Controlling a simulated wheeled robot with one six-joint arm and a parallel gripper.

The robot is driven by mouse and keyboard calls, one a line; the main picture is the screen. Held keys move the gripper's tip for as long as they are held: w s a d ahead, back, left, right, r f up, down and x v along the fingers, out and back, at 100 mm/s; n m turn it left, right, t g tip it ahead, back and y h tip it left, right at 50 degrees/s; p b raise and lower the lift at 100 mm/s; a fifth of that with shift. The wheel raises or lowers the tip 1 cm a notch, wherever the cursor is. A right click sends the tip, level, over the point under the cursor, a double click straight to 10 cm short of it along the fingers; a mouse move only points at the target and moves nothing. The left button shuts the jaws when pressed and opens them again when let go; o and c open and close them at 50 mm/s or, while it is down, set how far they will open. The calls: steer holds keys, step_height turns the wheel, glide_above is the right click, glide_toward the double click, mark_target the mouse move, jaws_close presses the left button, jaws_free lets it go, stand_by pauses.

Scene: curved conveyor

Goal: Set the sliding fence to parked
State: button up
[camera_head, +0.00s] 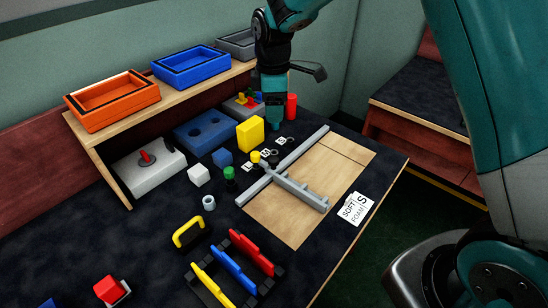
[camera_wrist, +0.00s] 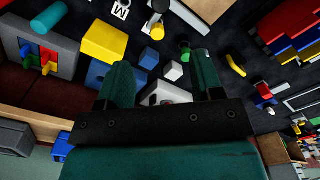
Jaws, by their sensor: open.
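The sliding fence (camera_head: 300,191) is a grey bar lying across a light wooden board, joined to a long grey rail (camera_head: 305,144) along the board's left side. A dark-stemmed yellow knob (camera_head: 255,157) stands by the fence's rail end; a yellow knob also shows in the wrist view (camera_wrist: 157,32). Small white letter tags (camera_head: 265,153) lie beside the rail. No tag reading "parked" is legible.
A yellow block (camera_head: 250,134), red cylinder (camera_head: 291,106), blue holed block (camera_head: 204,130) and green-topped peg (camera_head: 230,175) stand near. A shelf holds orange (camera_head: 113,101) and blue (camera_head: 190,66) trays. A white foam card (camera_head: 356,208) lies right. The wooden board (camera_head: 281,218) is mostly clear.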

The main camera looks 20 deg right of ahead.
mark_target(274, 158)
step_height(274, 158, down, 17)
steer(key=shift+r+p, duration=0.2)
steer(key=shift+p, duration=0.4)
jaws_close()
steer(key=shift+d, duration=0.1)
